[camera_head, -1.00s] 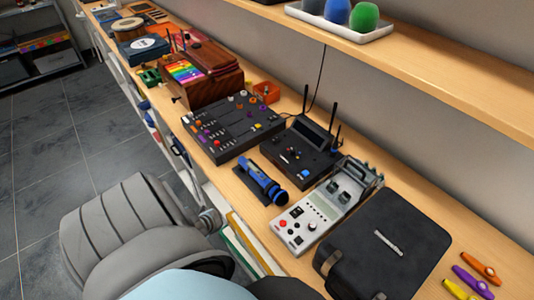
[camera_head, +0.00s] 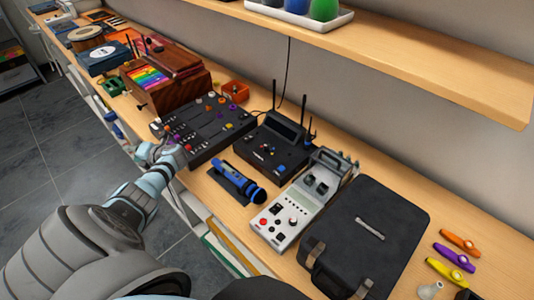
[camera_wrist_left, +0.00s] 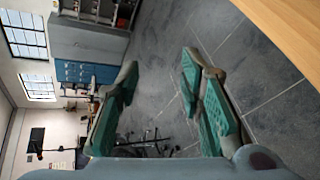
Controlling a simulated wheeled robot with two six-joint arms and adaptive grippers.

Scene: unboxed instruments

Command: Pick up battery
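I cannot pick out a battery in either view. My left arm reaches in from the lower left in the head view, and my left gripper (camera_head: 162,153) is at the front edge of the table, beside the black mixer (camera_head: 208,127). In the left wrist view the left gripper (camera_wrist_left: 168,72) has its two teal-padded fingers spread apart with nothing between them. Past them are floor, cabinets and windows. My right gripper is not in view.
The wooden table (camera_head: 345,137) holds a blue cylindrical device (camera_head: 237,182) on a dark stand, a black antenna box (camera_head: 272,146), a grey control unit (camera_head: 290,217), a black case (camera_head: 368,232) and several kazoos at the right. A shelf (camera_head: 400,50) overhangs the back.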

